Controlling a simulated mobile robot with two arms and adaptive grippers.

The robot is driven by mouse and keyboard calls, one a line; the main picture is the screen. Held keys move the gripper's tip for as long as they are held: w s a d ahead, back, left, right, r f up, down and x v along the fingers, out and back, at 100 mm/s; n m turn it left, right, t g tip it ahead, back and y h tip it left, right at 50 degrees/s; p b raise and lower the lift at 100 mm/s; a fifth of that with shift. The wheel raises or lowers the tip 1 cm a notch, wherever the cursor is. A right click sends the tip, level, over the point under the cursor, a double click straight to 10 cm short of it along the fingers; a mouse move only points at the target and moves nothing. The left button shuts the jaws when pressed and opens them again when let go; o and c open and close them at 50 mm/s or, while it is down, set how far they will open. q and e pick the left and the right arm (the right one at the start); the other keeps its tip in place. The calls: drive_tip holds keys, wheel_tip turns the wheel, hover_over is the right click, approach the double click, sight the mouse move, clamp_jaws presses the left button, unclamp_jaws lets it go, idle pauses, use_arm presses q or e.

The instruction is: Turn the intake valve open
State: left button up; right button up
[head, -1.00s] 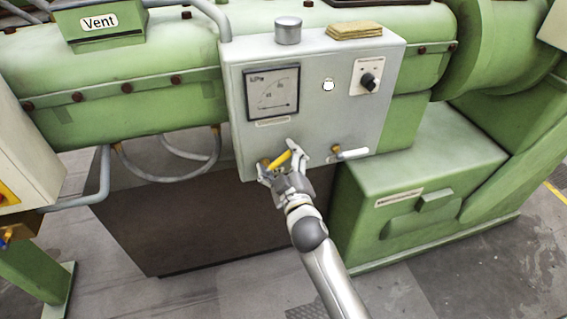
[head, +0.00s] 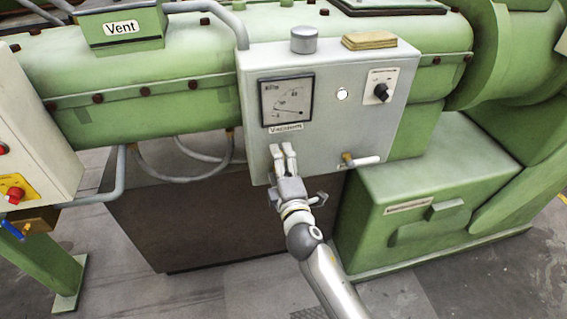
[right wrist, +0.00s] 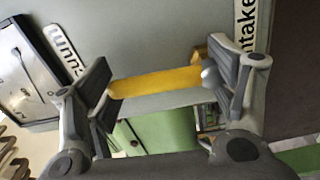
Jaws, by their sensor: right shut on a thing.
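The intake valve's yellow handle (right wrist: 155,82) lies between the two fingers of my right gripper (right wrist: 168,88) in the right wrist view, spanning from one finger pad towards the other. A label reading "ntake" (right wrist: 244,25) shows beside it, partly cut off. In the head view my right gripper (head: 283,148) is at the lower left of the grey control box (head: 345,130), fingers pointing up, shut on the handle. The handle is hidden there by the gripper. My left gripper is not in view.
Above are the vacuum gauge (head: 286,99) and a black knob (head: 381,92). A metal cylinder (head: 304,40) and yellowish pads (head: 369,41) lie on the box. Green machine parts surround it.

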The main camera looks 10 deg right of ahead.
drive_tip(key=shift+a+r+n, duration=0.25)
drive_tip(key=shift+n, duration=0.25)
drive_tip(key=o, duration=1.5)
drive_tip(key=shift+w+a+f, duration=0.1)
drive_tip(key=shift+a+f, duration=0.05)
drive_tip(key=shift+c, duration=0.2)
drive_tip(key=shift+s+f, duration=0.1)
drive_tip(key=shift+s, duration=0.1)
drive_tip(key=shift+s, duration=0.25)
drive_tip(key=s, duration=1.1)
drive_tip(key=shift+s+d, duration=0.15)
drive_tip(key=shift+d, duration=0.15)
